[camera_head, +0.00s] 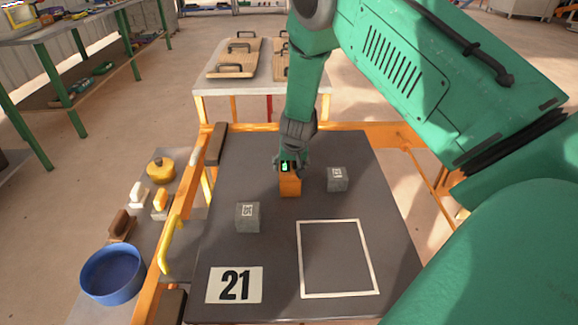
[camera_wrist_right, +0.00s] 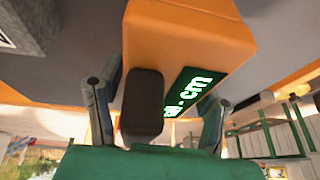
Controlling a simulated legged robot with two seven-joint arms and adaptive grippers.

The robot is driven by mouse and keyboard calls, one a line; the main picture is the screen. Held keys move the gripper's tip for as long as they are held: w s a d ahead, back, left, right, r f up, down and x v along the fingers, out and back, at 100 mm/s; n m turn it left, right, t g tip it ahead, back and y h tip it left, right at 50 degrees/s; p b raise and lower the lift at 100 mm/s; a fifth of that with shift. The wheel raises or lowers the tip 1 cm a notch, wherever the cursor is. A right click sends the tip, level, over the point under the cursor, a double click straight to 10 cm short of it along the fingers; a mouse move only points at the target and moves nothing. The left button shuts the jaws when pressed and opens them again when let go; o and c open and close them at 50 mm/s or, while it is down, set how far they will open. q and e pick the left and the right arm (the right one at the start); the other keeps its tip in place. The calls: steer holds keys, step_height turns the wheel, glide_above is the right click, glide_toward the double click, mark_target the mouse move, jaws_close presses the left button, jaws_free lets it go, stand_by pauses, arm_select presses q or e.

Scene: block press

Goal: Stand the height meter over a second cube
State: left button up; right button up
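The height meter is an orange block (camera_head: 290,185) standing on the dark table top between two grey cubes. One marked cube (camera_head: 247,218) is to its left and nearer, the other (camera_head: 338,180) to its right. My right gripper (camera_head: 290,164) is at the meter's top. In the right wrist view the orange meter (camera_wrist_right: 190,35) has a lit display with "cm" and a dark handle. The right gripper's fingers (camera_wrist_right: 155,108) are spread around the handle, with gaps on both sides. I cannot see under the meter. My left gripper is not in view.
A white square outline (camera_head: 338,220) and a card reading "21" (camera_head: 234,285) lie on the near table top, which is otherwise clear. A blue bowl (camera_head: 112,275) and stamp-like items (camera_head: 138,196) stand on a side shelf at left. An orange frame (camera_head: 385,129) edges the table.

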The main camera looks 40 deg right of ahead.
mark_target(287, 163)
steer(key=shift+d+f, duration=0.1)
steer(key=shift+a+r, duration=0.25)
steer(key=shift+a, duration=0.25)
steer(key=v, duration=0.4)
steer(key=shift+w+a+p, duration=0.2)
steer(key=shift+a+p, duration=0.05)
steer(key=shift+p, duration=0.1)
steer(key=v, duration=0.2)
steer(key=p+v, duration=0.1)
steer(key=v, duration=0.1)
steer(key=d+v, duration=0.1)
steer(key=v, duration=0.2)
steer(key=shift+s, duration=0.2)
steer(key=shift+s+a+r, duration=0.15)
steer(key=shift+a+r, duration=0.2)
steer(key=shift+r, duration=0.15)
steer(key=shift+a, duration=0.2)
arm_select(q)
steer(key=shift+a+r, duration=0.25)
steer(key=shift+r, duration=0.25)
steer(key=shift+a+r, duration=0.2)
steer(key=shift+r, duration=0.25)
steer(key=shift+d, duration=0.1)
arm_select(e)
steer(key=shift+d, duration=0.1)
